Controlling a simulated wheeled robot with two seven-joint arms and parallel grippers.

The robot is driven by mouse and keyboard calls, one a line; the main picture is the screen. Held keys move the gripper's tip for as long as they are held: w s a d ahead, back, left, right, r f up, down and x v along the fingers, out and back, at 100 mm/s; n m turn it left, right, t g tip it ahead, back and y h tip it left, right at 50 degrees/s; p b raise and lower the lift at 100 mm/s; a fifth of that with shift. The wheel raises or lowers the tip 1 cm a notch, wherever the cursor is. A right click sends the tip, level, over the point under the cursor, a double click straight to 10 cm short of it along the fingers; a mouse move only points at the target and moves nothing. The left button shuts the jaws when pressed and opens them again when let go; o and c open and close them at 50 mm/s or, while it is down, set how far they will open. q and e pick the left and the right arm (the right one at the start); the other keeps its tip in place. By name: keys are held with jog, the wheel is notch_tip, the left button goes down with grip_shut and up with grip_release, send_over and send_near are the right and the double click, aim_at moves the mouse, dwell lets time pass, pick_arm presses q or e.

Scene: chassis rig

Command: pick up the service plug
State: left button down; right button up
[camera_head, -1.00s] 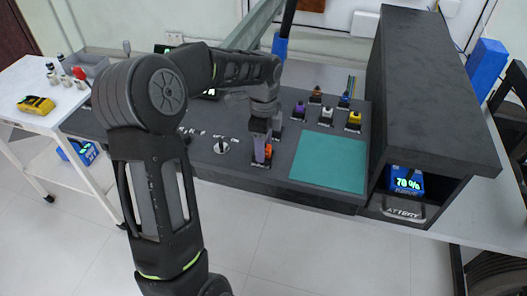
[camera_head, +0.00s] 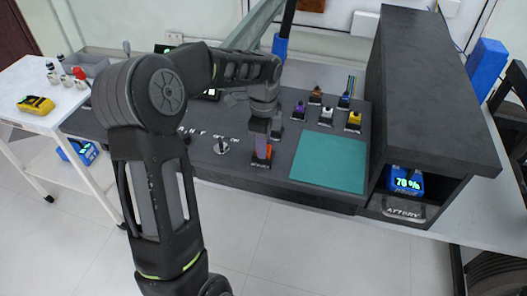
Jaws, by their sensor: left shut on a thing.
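The service plug (camera_head: 264,151), as I take it, is a small orange piece at the front of the dark bench, beside a small label. My left gripper (camera_head: 262,145) reaches down over it from above, its fingers around the orange piece. The gripper is shut on it. The fingers hide part of the plug, and I cannot tell whether it is clear of its seat. My right gripper does not show.
A teal mat (camera_head: 329,162) lies right of the gripper. Several coloured connectors, including a yellow one (camera_head: 353,121), stand behind it. A dark cabinet (camera_head: 430,90) rises at the right, with a blue battery (camera_head: 405,180) reading 70 %. A white cart (camera_head: 60,110) stands left.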

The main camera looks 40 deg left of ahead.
pick_arm(q)
notch_tip(320, 180, up, 10)
jog(key=shift+r, duration=0.1)
dwell(0.5)
dwell(0.5)
